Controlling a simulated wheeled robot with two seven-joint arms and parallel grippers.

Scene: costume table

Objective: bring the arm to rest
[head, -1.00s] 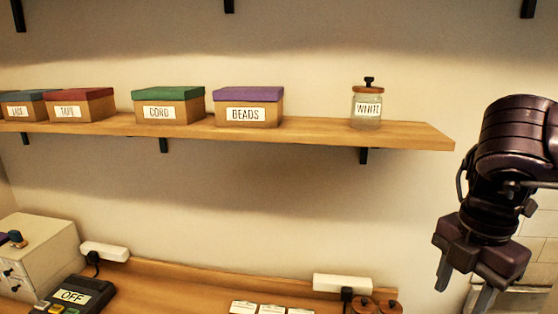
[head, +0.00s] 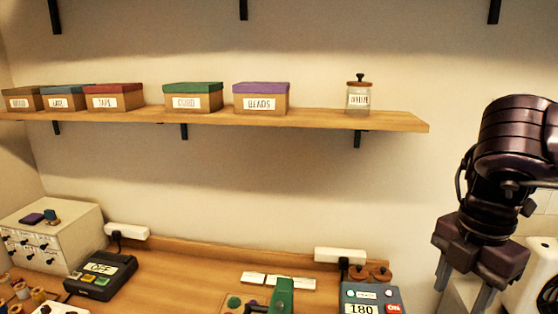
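My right arm comes in from the right edge. Its gripper (head: 463,287) points down, with its two fingers apart and nothing seen between them. It hangs right of the table's right end, in front of a pale surface. My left arm and gripper are not in view.
A grey device reading 180 with an ON label (head: 368,299) is the nearest table item, left of the gripper. A green device (head: 281,296), an OFF box (head: 100,277) and a small drawer cabinet (head: 52,236) stand further left. The shelf (head: 320,117) holds labelled boxes (head: 261,98) and a jar (head: 358,97).

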